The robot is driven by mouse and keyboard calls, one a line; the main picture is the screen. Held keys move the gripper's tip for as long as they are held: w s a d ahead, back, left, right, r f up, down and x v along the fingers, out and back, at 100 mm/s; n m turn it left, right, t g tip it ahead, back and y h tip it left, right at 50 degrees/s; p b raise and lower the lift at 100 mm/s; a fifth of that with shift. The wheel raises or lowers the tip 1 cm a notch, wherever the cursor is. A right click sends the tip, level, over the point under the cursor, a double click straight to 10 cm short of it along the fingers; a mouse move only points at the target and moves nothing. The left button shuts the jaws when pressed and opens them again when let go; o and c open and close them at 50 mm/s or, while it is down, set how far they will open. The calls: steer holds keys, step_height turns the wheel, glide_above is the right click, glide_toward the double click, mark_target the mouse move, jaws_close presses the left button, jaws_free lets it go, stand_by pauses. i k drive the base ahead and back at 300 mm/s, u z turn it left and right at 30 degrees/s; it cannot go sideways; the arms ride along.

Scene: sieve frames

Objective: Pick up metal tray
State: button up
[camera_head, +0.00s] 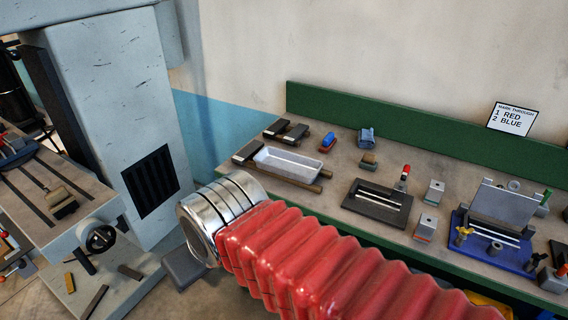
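The metal tray (289,170) is a shallow, pale silver, rectangular tray with raised walls. It lies on the workbench near its left end and looks empty. Two wooden bars with dark ends run along its sides; I cannot tell whether it rests on them. A red ribbed sleeve with a shiny metal collar, which looks like my arm, crosses the lower middle of the picture. It appears in front of the bench, below the tray in the picture. No gripper fingers show.
The workbench (335,187) has a green backboard (400,121). A dark slotted plate (377,204), small grey blocks and a blue fixture (487,245) stand right of the tray. A large grey machine (110,90) stands at left. A grey block (187,268) sits below the collar.

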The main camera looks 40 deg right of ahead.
mark_target(282, 162)
steer(key=i, duration=1.35)
steer(key=u, duration=0.05)
